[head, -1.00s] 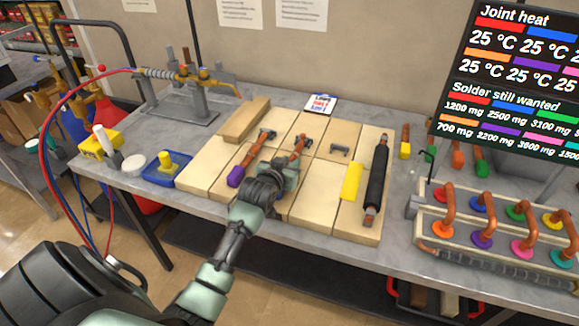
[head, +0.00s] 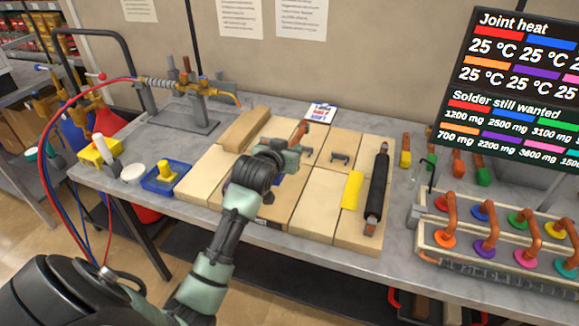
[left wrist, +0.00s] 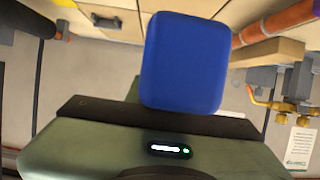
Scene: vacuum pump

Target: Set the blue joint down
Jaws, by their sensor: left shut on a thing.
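My left gripper (head: 290,152) is shut on the blue joint, over the wooden blocks. A copper end of the joint (head: 300,130) sticks out beyond the fingers in the head view. Its blue end (left wrist: 185,62) fills the middle of the left wrist view. My gripper and wrist hide most of the joint in the head view. I cannot tell whether the joint touches the wood. My right gripper is not in view.
The wooden blocks (head: 317,205) carry a small dark cradle (head: 340,158), a yellow strip (head: 352,190) and a black rod (head: 377,185). A rack of coloured joints (head: 475,262) stands at right. A torch stand (head: 190,125) and blue tray (head: 160,180) are at left.

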